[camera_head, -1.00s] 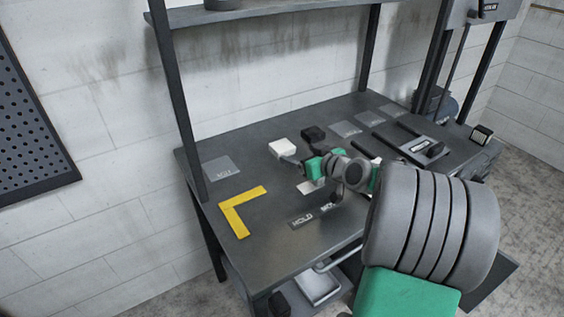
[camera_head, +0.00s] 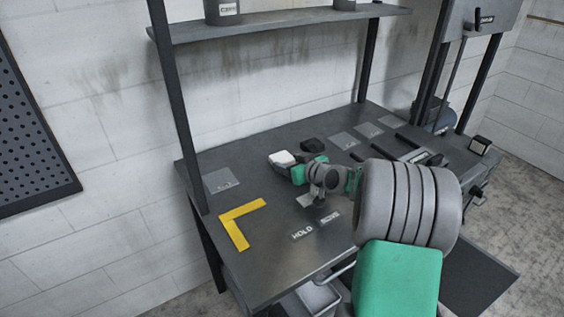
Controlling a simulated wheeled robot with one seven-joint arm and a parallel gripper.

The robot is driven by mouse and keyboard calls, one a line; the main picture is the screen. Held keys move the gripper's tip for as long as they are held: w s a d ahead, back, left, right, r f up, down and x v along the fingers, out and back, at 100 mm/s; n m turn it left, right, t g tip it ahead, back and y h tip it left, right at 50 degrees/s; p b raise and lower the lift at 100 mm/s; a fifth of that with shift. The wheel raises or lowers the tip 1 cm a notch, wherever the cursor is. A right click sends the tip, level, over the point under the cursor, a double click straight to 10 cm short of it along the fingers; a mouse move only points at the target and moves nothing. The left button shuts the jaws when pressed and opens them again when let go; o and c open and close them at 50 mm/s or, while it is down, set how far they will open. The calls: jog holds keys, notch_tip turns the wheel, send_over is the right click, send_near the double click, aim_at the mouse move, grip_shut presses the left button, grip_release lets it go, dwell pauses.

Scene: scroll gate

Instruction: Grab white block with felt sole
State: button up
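The white block (camera_head: 282,158) sits near the back middle of the dark workbench, left of a black block (camera_head: 311,145). Its felt sole cannot be made out. My gripper (camera_head: 289,166) is at the block's front right side, with its fingertips overlapping or touching the block's lower edge. The fingers are small and partly hidden by the green and grey wrist, so I cannot tell whether they are open or shut on the block.
A yellow L-shaped piece (camera_head: 240,222) lies at the bench's left front. A grey plate (camera_head: 221,181) lies at the back left, and several more lie at the back right. Labels (camera_head: 302,233) mark the front. An upper shelf (camera_head: 280,27) spans the bench's back.

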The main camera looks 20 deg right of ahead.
jog(key=c, duration=0.9)
